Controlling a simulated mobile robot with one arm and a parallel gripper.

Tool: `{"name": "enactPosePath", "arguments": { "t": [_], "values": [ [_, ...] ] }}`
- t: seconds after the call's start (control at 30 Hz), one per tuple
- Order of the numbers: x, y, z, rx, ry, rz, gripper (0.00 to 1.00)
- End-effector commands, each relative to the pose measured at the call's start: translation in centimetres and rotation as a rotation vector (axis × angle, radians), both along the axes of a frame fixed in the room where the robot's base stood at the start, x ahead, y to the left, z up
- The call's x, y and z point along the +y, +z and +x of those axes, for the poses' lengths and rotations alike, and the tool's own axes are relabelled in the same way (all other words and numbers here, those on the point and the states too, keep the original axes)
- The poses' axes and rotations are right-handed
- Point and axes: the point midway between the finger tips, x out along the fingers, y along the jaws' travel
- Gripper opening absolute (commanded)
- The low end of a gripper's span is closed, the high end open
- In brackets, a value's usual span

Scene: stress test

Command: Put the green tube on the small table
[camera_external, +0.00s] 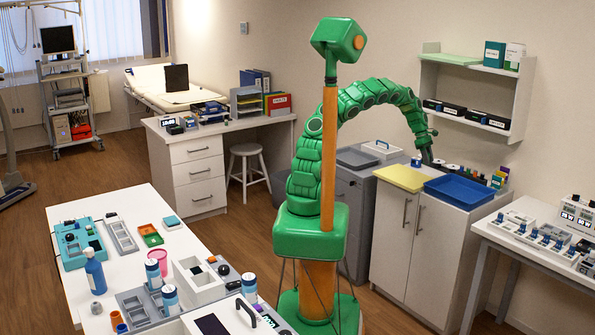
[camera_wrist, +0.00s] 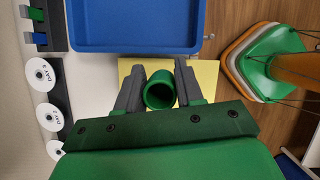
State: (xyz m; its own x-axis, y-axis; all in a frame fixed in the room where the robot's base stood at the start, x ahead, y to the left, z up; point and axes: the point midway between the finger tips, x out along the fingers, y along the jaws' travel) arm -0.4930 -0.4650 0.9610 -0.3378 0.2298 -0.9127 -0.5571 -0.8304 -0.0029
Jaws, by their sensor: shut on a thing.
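My gripper (camera_wrist: 159,85) is shut on the green tube (camera_wrist: 160,98), a short hollow cylinder seen from its open end between two dark fingers in the wrist view. In the external view my arm arches over, and my gripper (camera_external: 427,157) is low over the back of the white cabinet; the tube is too small to make out there. A white table (camera_external: 484,226) stands at the right edge, apart from my gripper; I cannot tell for sure that it is the small table. A longer white table (camera_external: 150,218) is at the left front.
The cabinet top holds a yellow mat (camera_external: 400,178) and a blue tray (camera_external: 460,190), which looks empty. In the wrist view, round white labelled tops (camera_wrist: 40,75) line the left. A wall shelf (camera_external: 470,95) is above. Both white tables carry many small items.

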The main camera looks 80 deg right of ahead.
Motion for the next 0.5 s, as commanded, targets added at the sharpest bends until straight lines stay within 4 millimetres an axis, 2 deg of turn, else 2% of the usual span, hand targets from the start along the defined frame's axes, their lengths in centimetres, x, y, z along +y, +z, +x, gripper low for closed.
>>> {"name": "enactPosePath", "arguments": {
  "t": [0.5],
  "values": [
    [0.18, 0.45, 0.81, 0.002, 0.003, -0.003, 0.03]
  ]
}}
